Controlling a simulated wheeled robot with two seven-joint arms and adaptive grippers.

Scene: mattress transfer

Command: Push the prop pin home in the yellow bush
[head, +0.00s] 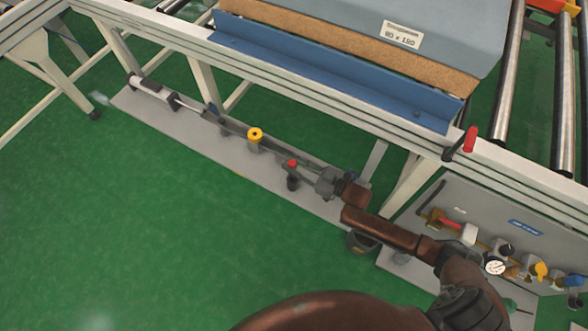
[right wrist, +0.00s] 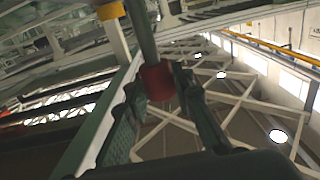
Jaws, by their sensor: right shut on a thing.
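The yellow bush (head: 255,134) stands on the grey strut assembly along the floor plate, left of my right gripper. A yellow ring, probably this bush (right wrist: 110,10), shows at the top of the right wrist view. My right gripper (head: 304,178) is shut on the prop pin, whose red part (head: 292,163) shows just left of the fingers. In the right wrist view the red part (right wrist: 157,82) sits between the fingertips, with a dark rod running up past the yellow ring. The pin looks apart from the bush in the head view. My left gripper is out of view.
The white frame rail (head: 300,88) and blue angle plate (head: 330,72) run above the strut. A grey panel with a gauge and valves (head: 495,266) stands at right. A red-handled lever (head: 470,139) sticks out from the rail. Green floor at left is clear.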

